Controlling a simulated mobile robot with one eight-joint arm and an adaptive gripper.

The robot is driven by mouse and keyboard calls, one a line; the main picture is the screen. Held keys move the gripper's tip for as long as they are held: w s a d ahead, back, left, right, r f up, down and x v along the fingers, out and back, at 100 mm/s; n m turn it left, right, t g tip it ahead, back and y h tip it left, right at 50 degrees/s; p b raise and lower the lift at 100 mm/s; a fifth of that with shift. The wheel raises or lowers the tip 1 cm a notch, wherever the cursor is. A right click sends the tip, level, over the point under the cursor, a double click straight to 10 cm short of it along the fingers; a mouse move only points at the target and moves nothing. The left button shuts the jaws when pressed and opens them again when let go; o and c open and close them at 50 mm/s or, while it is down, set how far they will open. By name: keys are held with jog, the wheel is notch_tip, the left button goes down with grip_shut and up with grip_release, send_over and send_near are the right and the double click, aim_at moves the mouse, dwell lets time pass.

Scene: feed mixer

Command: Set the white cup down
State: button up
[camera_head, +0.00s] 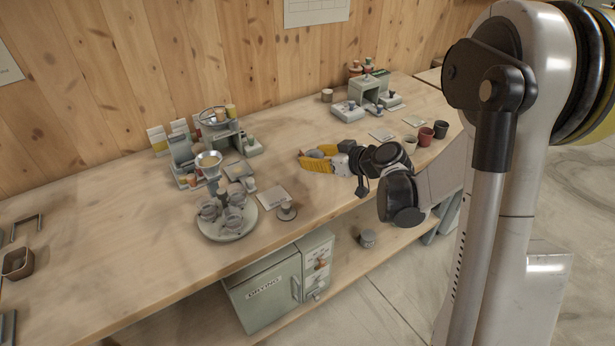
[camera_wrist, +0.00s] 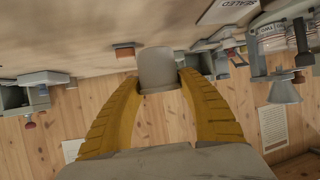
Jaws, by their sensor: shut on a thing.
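The white cup (camera_wrist: 157,70), looking pale grey in this light, is between the yellow fingertips of my gripper (camera_wrist: 160,84) in the wrist view. The fingers are shut on it. In the head view my gripper (camera_head: 317,159) is low over the middle of the wooden bench (camera_head: 120,250), with a greyish bit of the cup (camera_head: 316,153) showing between the fingers. I cannot tell whether the cup's base touches the bench.
Left of my gripper stand a round tray (camera_head: 228,236) with several small vessels and a flat card (camera_head: 272,197). A grey stand (camera_head: 366,91) is behind.

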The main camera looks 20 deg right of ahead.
jog(key=shift+w+a+f, duration=0.4)
jog(key=shift+a+f, duration=0.15)
jog(key=shift+a, duration=0.15)
jog(key=shift+f+b, duration=1.25)
jog(key=shift+f, duration=0.65)
jog(key=shift+f, duration=0.2)
jog(key=o, duration=0.9)
jog(key=shift+o, duration=0.2)
jog(key=shift+r, duration=0.1)
